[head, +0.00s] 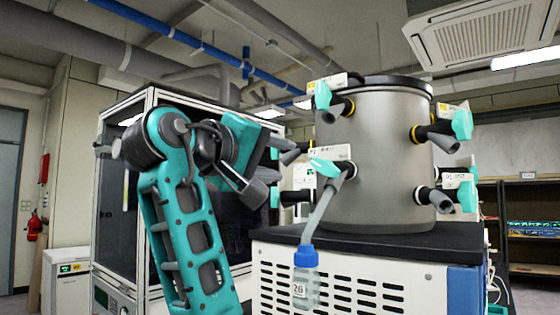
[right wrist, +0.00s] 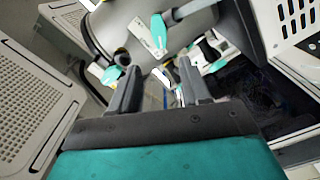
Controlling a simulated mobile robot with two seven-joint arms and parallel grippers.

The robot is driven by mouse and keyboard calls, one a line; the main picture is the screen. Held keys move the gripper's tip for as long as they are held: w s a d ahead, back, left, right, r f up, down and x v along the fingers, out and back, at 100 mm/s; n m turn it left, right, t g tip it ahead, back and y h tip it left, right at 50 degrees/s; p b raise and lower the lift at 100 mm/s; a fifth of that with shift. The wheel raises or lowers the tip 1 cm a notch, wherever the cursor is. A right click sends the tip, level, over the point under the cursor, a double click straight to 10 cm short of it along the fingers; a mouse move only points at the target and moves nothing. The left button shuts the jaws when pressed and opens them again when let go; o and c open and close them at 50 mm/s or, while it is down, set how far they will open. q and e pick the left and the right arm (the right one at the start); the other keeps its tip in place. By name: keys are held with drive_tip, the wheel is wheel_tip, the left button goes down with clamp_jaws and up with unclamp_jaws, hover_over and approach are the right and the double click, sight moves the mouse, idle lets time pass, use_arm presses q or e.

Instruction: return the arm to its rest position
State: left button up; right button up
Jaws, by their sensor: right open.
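My right arm (head: 185,215) rises from the bottom and bends over at the top. Its gripper (head: 265,187) points right and down, left of the steel drum of the freeze dryer (head: 385,165). In the right wrist view the two fingers (right wrist: 158,88) stand apart with nothing between them. A small clear bottle (head: 306,290) with a blue cap, marked 26, hangs from a grey tube on the drum's front port, clear of my gripper. My left gripper is not in view.
Ports with teal valve handles (head: 462,124) stick out around the drum; those on its left are close to my gripper in the picture, their distance unclear. A glass-fronted cabinet (head: 110,200) stands behind my arm. Shelves (head: 530,185) stand at the right.

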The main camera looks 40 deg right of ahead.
idle(0.3)
drive_tip(key=w+f+n+t+y, duration=0.2)
drive_tip(key=w+f+n+y, duration=0.15)
drive_tip(key=f, duration=1.35)
drive_tip(key=w+f+n+t+y, duration=0.2)
drive_tip(key=w+f+y, duration=0.15)
drive_tip(key=f, duration=1.45)
drive_tip(key=s+a+f+g+y, duration=0.1)
drive_tip(key=s+a+f+y, duration=0.15)
drive_tip(key=s+f, duration=0.45)
drive_tip(key=s+a+f+g+y, duration=0.1)
drive_tip(key=s+f+y, duration=0.25)
drive_tip(key=f, duration=0.75)
drive_tip(key=s+a+f+g+y, duration=0.2)
drive_tip(key=s+a+f, duration=0.15)
drive_tip(key=s, duration=0.65)
drive_tip(key=s+a+f+g+y, duration=0.25)
drive_tip(key=s+f, duration=0.25)
drive_tip(key=s, duration=0.5)
drive_tip(key=w+a+f+t+y, duration=0.2)
drive_tip(key=w+f+t, duration=0.6)
drive_tip(key=f, duration=0.1)
drive_tip(key=shift+w+f, duration=0.15)
drive_tip(key=shift+w, duration=0.05)
